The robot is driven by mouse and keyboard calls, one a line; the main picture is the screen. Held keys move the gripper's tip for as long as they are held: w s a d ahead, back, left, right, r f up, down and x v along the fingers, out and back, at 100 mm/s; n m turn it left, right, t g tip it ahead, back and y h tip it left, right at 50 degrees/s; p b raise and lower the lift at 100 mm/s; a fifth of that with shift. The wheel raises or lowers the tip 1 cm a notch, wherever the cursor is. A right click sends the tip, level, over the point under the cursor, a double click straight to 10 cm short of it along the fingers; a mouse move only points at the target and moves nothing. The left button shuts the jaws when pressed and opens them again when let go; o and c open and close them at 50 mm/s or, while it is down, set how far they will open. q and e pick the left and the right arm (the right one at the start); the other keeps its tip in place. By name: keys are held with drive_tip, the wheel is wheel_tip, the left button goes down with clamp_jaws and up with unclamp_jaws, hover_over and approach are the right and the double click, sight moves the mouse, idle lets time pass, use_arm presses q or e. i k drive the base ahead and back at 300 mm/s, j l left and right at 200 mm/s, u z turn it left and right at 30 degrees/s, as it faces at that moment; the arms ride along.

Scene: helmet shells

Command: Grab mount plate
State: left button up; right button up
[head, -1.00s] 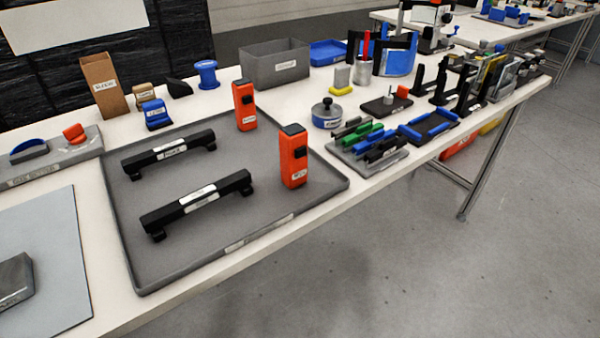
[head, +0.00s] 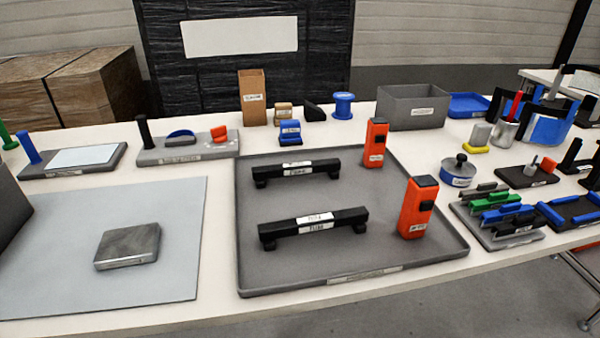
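No part is clearly readable as the mount plate. Two black bar-shaped parts with white labels lie in the grey tray (head: 255,280): a rear bar (head: 297,173) and a front bar (head: 312,228). Each has short feet at its ends, and the label print is too small to read surely. A flat grey metal block (head: 128,246) lies on the light grey mat (head: 60,220) left of the tray. Neither of my grippers shows in the head view.
Two orange tools, one at the rear (head: 375,143) and one in front (head: 417,208), stand upright in the tray. A grey bin (head: 413,107), a cardboard box (head: 252,97) and blue parts line the back. A rack of coloured clips (head: 497,217) stands right. The mat is mostly bare.

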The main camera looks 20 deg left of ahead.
sight(119, 246)
drive_tip(key=u, duration=1.65)
drive_tip(key=k+j+z, duration=0.15)
drive_tip(key=z, duration=0.2)
drive_tip(key=k+z, duration=0.75)
drive_tip(key=i, duration=0.1)
